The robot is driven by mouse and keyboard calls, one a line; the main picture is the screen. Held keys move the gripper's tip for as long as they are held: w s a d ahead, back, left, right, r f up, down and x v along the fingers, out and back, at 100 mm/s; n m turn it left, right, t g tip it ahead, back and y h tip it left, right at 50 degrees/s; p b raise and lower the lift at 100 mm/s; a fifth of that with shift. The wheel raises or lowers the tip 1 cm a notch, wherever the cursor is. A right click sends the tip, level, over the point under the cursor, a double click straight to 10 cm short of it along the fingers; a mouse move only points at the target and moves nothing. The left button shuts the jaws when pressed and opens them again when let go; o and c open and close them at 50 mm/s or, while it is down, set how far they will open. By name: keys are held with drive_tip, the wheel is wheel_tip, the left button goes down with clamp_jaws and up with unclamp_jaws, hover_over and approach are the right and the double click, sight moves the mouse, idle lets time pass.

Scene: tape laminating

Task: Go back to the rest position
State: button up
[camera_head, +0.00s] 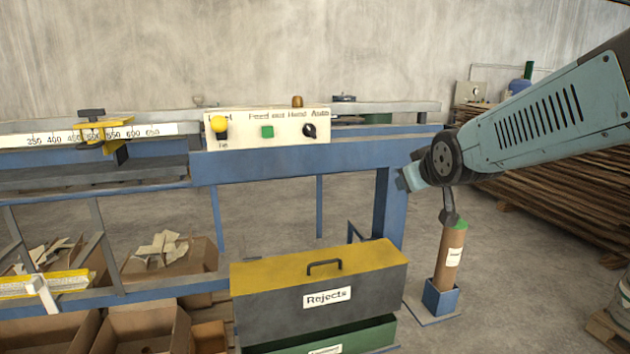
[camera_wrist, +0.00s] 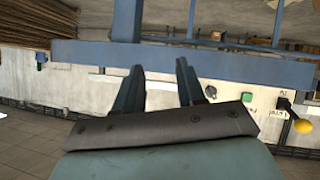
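My gripper (camera_wrist: 159,66) shows in the wrist view with its two dark fingers apart and nothing between them. In the head view my arm reaches in from the right, and its end is beside the right end of the blue machine frame (camera_head: 290,160). The fingers cannot be made out clearly there. The wrist view looks toward the machine upside down; its blue beam (camera_wrist: 240,58) crosses beyond the fingers.
A control panel (camera_head: 288,141) with a yellow knob sits on the machine. A Rejects box (camera_head: 262,300) stands in front. A brown tube (camera_head: 449,262) stands in a blue holder (camera_head: 439,298) below my arm's end. Stacked boards (camera_head: 570,205) lie at the right.

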drive_tip(key=s+d+f+m+g, duration=0.1)
drive_tip(key=s+m+g, duration=0.1)
drive_tip(key=s, duration=0.8)
drive_tip(key=s+d+f+m+g, duration=0.1)
drive_tip(key=s+g, duration=0.3)
drive_tip(key=s, duration=0.6)
drive_tip(key=shift+s+d+f+m+h, duration=0.3)
drive_tip(key=shift+d+m+h, duration=0.15)
drive_tip(key=shift+m, duration=0.25)
